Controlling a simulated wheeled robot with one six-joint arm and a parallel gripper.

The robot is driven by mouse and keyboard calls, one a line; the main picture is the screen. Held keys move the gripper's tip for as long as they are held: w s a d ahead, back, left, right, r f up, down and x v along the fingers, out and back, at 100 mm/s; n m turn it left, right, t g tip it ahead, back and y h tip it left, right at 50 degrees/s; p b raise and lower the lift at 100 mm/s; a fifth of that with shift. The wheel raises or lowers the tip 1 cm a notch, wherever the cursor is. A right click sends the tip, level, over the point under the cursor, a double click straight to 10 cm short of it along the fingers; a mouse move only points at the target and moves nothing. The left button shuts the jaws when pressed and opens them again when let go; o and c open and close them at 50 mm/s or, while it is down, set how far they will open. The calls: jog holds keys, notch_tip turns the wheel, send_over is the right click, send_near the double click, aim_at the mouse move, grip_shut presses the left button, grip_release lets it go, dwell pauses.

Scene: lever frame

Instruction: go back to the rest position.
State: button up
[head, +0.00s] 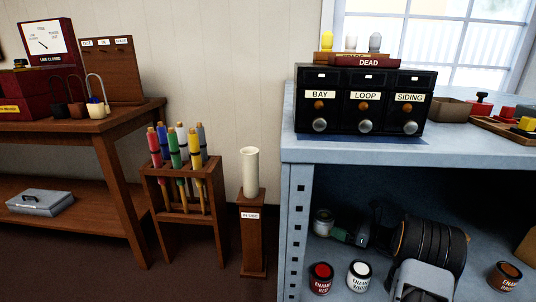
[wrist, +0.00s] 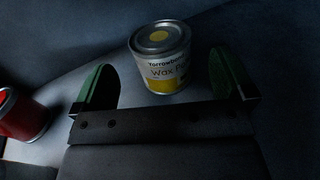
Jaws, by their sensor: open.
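My gripper (head: 341,236) is inside the open shelf under the blue bench, reaching towards the back left. In the wrist view its two green-padded fingers (wrist: 160,84) are spread wide. A small tin (wrist: 160,62) with a white and yellow label reading "Wax" stands upright ahead of and between the fingers, with gaps on both sides and nothing gripped. The tin also shows in the head view (head: 322,222), just left of the fingers. My dark arm crosses the shelf and hides part of it.
A red tin (head: 320,278) and a white tin (head: 358,276) stand at the shelf's front, a brown tin (head: 505,277) at the right. The blue bench top (head: 460,150) is close above my arm, carrying the black BAY/LOOP/SIDING lever box (head: 361,78). A flag stand (head: 182,190) is left.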

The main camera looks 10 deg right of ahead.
aim_at(329, 216)
jog(key=b+x, duration=0.1)
jog(key=x, duration=0.4)
jog(key=shift+s+f+b, duration=0.1)
jog(key=shift+f+b, duration=0.1)
jog(key=shift+b, duration=0.2)
notch_tip(329, 216, up, 4)
jog(key=shift+s+d+r+p, duration=0.1)
jog(key=shift+s+d+p, duration=0.1)
jog(key=shift+p, duration=0.95)
jog(key=shift+s+a+r, duration=0.15)
jog(key=shift+s+r, duration=0.3)
jog(key=shift+s, duration=0.05)
